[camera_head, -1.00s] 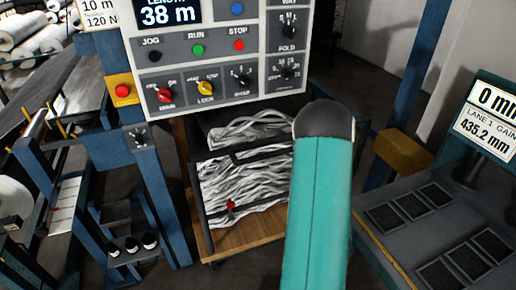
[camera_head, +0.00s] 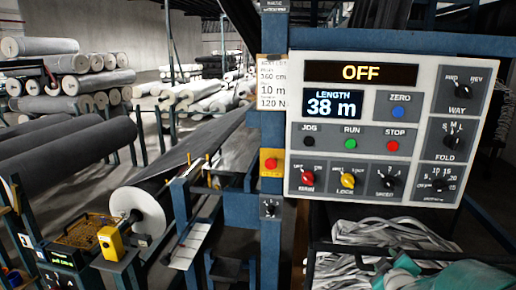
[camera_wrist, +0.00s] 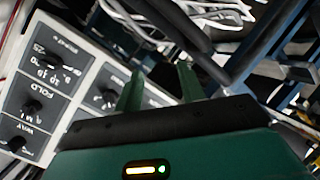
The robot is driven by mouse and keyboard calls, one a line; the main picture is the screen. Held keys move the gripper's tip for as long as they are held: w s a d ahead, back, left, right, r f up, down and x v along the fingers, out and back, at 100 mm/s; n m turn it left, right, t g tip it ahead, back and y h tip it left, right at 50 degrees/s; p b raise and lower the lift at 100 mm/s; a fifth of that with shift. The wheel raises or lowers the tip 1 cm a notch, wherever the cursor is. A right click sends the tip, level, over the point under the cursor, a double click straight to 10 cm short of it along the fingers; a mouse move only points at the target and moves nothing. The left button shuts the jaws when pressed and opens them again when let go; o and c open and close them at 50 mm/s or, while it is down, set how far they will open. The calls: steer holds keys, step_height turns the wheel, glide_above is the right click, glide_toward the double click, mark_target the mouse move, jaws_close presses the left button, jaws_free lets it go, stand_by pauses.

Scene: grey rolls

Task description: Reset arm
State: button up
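My gripper (camera_wrist: 160,88) shows in the wrist view, its two green fingers apart with nothing seen between them. The control panel (camera_wrist: 65,85) appears upside down on the left there, behind the fingers. In the head view my teal arm is at the bottom right, below the panel, and my fingers are not seen. The white control panel (camera_head: 390,130) stands upright at the right. Its top display (camera_head: 361,73) reads OFF and its length display (camera_head: 331,106) reads 38 m. Jog, run and stop buttons and several knobs sit below.
A bin of grey strips (camera_head: 375,245) stands under the panel, partly behind my arm. A red button on a yellow box (camera_head: 271,162) is on the blue post left of the panel. A large grey roll (camera_head: 140,212) and stacked rolls (camera_head: 70,65) fill the left.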

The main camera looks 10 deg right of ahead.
steer(key=s+a+r+m+g+y, duration=0.1)
steer(key=s+a+r+m+g, duration=0.15)
steer(key=a, duration=0.35)
steer(key=s+a+r+m+g+y, duration=0.1)
steer(key=s+a+r, duration=0.2)
steer(key=a, duration=0.4)
steer(key=s+a+r+m+g+y, duration=0.1)
steer(key=s+a+m+g+y, duration=0.2)
steer(key=s+a, duration=0.8)
steer(key=shift+s+a+r+g, duration=0.15)
steer(key=shift+s+r+g, duration=0.25)
steer(key=shift+s, duration=0.85)
